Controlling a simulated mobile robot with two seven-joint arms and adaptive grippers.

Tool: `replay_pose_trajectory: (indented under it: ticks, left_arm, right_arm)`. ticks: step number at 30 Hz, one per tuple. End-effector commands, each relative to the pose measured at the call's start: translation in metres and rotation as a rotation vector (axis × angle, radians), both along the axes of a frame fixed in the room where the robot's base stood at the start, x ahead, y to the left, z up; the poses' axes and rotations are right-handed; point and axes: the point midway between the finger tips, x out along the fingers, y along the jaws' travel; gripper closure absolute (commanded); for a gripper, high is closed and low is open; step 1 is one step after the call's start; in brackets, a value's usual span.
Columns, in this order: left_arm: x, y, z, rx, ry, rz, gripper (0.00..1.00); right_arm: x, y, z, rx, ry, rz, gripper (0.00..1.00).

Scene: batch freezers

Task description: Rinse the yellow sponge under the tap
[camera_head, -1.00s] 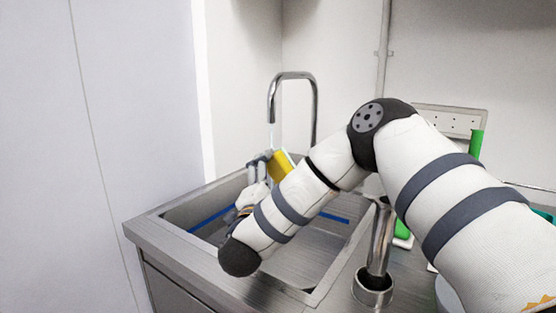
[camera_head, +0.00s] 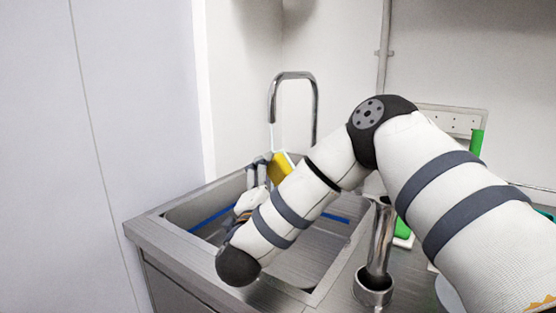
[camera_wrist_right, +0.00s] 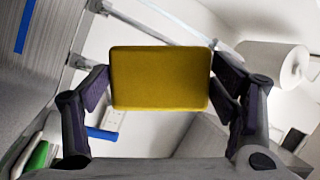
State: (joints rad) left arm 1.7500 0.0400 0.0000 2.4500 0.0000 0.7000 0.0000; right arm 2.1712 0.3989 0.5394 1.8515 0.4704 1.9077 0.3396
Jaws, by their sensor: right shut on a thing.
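The yellow sponge (camera_head: 279,167) is at the far side of the sink (camera_head: 318,264), below the mouth of the curved tap (camera_head: 293,77). A thin pale stream (camera_head: 271,137) runs down from the tap toward the sponge; the exact contact is too small to tell. My right gripper (camera_head: 262,172) is shut on the sponge. In the right wrist view the sponge (camera_wrist_right: 160,78) sits between the two fingers of the right gripper (camera_wrist_right: 160,88), its broad face toward the camera. My right forearm hides part of the sink. My left gripper is not in view.
A metal cylinder (camera_head: 378,240) stands on the counter right of the sink. Green items (camera_head: 476,142) are behind my right arm. A wall stands close on the left. The wrist view shows a white roll (camera_wrist_right: 275,68).

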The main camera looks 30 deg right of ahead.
Motion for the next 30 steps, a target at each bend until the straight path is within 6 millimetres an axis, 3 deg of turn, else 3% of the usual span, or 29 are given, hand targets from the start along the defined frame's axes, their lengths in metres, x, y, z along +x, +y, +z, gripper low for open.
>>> replay_pose_trajectory:
  ticks: [5, 18, 30]
  left_arm:
    - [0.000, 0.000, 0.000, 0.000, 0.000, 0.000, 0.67]
    - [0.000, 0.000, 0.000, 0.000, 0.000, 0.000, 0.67]
    - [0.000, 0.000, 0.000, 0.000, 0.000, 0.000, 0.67]
  right_arm:
    - [-0.003, 0.002, 0.004, 0.001, -0.001, 0.000, 0.48]
    - [-0.038, 0.027, 0.038, -0.001, -0.001, 0.003, 0.48]
    - [-0.042, 0.028, 0.040, 0.000, 0.000, 0.000, 0.48]
